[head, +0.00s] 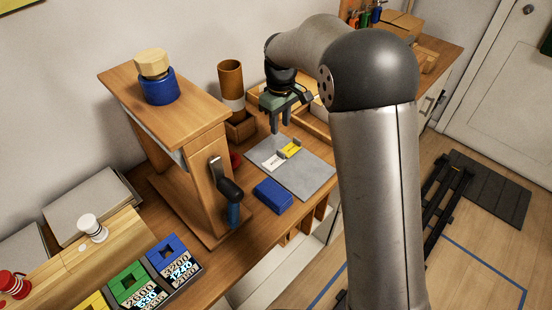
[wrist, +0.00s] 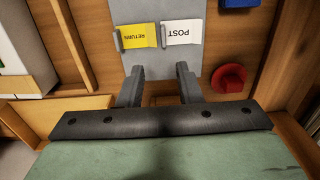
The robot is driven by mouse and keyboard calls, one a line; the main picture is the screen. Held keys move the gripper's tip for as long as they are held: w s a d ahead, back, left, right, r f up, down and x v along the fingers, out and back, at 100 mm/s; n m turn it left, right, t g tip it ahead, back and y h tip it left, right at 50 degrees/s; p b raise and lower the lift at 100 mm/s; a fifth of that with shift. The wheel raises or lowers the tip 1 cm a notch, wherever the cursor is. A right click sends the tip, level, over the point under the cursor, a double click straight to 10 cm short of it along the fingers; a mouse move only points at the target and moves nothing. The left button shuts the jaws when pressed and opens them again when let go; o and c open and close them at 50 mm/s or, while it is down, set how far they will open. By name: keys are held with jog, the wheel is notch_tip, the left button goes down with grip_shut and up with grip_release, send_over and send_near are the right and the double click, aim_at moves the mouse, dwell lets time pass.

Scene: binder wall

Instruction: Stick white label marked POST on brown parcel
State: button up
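The white label marked POST (head: 271,162) lies on a grey mat (head: 305,180); it also shows in the wrist view (wrist: 181,33). The yellow label marked RETURN (head: 291,149) is beside it, and is left of it in the wrist view (wrist: 136,37). My gripper (head: 280,126) is above the bench near the back of the mat. Its two fingers are apart with nothing between them, also in the wrist view (wrist: 158,78). A brown box (head: 402,24) stands at the far back right; I cannot tell for sure whether it is the parcel.
A blue block (head: 272,196) sits at the mat's front edge. A wooden press-like stand (head: 190,150) with a dark handle is left of the mat. A brown cylinder (head: 231,80) stands behind. A red round thing (wrist: 229,78) is right of my fingers in the wrist view.

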aim_at(279, 151)
notch_tip(279, 151, down, 4)
jog(key=shift+s+a+f+p, duration=0.1)
jog(key=shift+f+p, duration=0.2)
jog(key=shift+f, duration=0.65)
jog(key=shift+s+d+f+p, duration=0.15)
jog(key=shift+f+p, duration=0.2)
jog(key=shift+f, duration=0.6)
jog(key=shift+s+a+f+p, duration=0.15)
jog(key=shift+f+p, duration=0.15)
jog(key=shift+f, duration=0.65)
grip_shut()
